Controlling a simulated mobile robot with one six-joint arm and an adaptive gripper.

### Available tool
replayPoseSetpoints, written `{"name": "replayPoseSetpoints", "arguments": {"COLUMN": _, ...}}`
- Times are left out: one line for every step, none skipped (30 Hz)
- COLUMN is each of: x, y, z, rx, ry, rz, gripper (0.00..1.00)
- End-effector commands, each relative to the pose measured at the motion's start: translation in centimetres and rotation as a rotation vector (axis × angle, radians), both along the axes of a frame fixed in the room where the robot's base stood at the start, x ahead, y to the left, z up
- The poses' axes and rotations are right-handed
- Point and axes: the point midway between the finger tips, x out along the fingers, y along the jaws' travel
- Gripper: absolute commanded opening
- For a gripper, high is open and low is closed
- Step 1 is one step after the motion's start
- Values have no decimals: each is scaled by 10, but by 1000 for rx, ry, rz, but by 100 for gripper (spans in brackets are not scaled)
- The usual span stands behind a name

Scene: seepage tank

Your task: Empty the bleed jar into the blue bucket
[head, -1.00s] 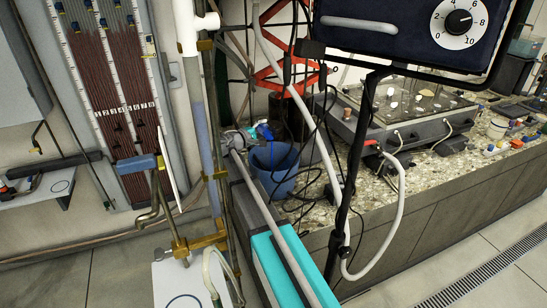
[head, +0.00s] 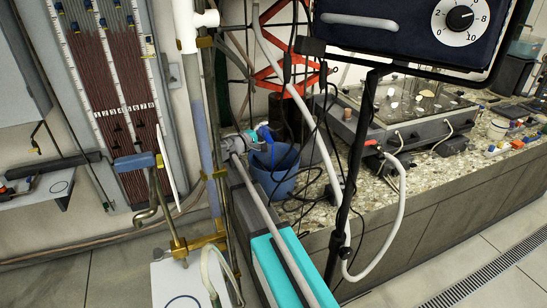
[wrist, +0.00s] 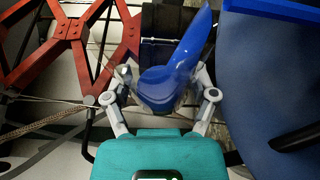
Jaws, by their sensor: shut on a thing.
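My gripper (head: 258,136) is above the left rim of the blue bucket (head: 273,184) in the head view. In the wrist view my gripper (wrist: 164,82) has its two grey fingers closed on the sides of a clear jar (wrist: 128,74). Bright blue fills the jar's lower part and stretches as a tongue toward the top of the picture. I cannot tell whether that tongue is liquid or a solid part. The jar looks tilted in the head view, but it is small there. The bucket (wrist: 262,100) takes up the right of the wrist view.
A red lattice frame (head: 270,75) stands behind the bucket. Black cables and a pale hose (head: 318,140) hang close on its right. A stone-topped counter (head: 400,190) with apparatus lies to the right. Vertical pipes (head: 203,120) stand at left.

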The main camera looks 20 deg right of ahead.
Motion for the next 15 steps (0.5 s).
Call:
{"name": "replayPoseSetpoints", "arguments": {"x": 0, "y": 0, "z": 0, "rx": 0, "ry": -5, "rz": 0, "gripper": 18}}
{"name": "replayPoseSetpoints", "arguments": {"x": 0, "y": 0, "z": 1, "rx": 0, "ry": -9, "rz": 0, "gripper": 18}}
{"name": "replayPoseSetpoints", "arguments": {"x": 0, "y": 0, "z": 1, "rx": 0, "ry": -13, "rz": 0, "gripper": 18}}
{"name": "replayPoseSetpoints", "arguments": {"x": 0, "y": 0, "z": 1, "rx": 1, "ry": -16, "rz": 0, "gripper": 18}}
{"name": "replayPoseSetpoints", "arguments": {"x": 0, "y": 0, "z": 1, "rx": 1, "ry": -19, "rz": 0, "gripper": 18}}
{"name": "replayPoseSetpoints", "arguments": {"x": 0, "y": 0, "z": 2, "rx": 1, "ry": -24, "rz": 0, "gripper": 18}}
{"name": "replayPoseSetpoints", "arguments": {"x": -1, "y": 0, "z": 2, "rx": 1, "ry": -27, "rz": 0, "gripper": 18}}
{"name": "replayPoseSetpoints", "arguments": {"x": -1, "y": 0, "z": 2, "rx": 0, "ry": -30, "rz": 0, "gripper": 18}}
{"name": "replayPoseSetpoints", "arguments": {"x": -1, "y": 0, "z": 2, "rx": 1, "ry": -35, "rz": 0, "gripper": 18}}
{"name": "replayPoseSetpoints", "arguments": {"x": -1, "y": 0, "z": 3, "rx": 2, "ry": -39, "rz": 0, "gripper": 18}}
{"name": "replayPoseSetpoints", "arguments": {"x": -1, "y": 0, "z": 3, "rx": 1, "ry": -42, "rz": 0, "gripper": 18}}
{"name": "replayPoseSetpoints", "arguments": {"x": -1, "y": 0, "z": 3, "rx": 1, "ry": -46, "rz": 0, "gripper": 18}}
{"name": "replayPoseSetpoints", "arguments": {"x": -1, "y": 0, "z": 3, "rx": 1, "ry": -49, "rz": 0, "gripper": 18}}
{"name": "replayPoseSetpoints", "arguments": {"x": -1, "y": 0, "z": 3, "rx": 1, "ry": -52, "rz": 1, "gripper": 18}}
{"name": "replayPoseSetpoints", "arguments": {"x": -1, "y": 0, "z": 4, "rx": 1, "ry": -56, "rz": 1, "gripper": 18}}
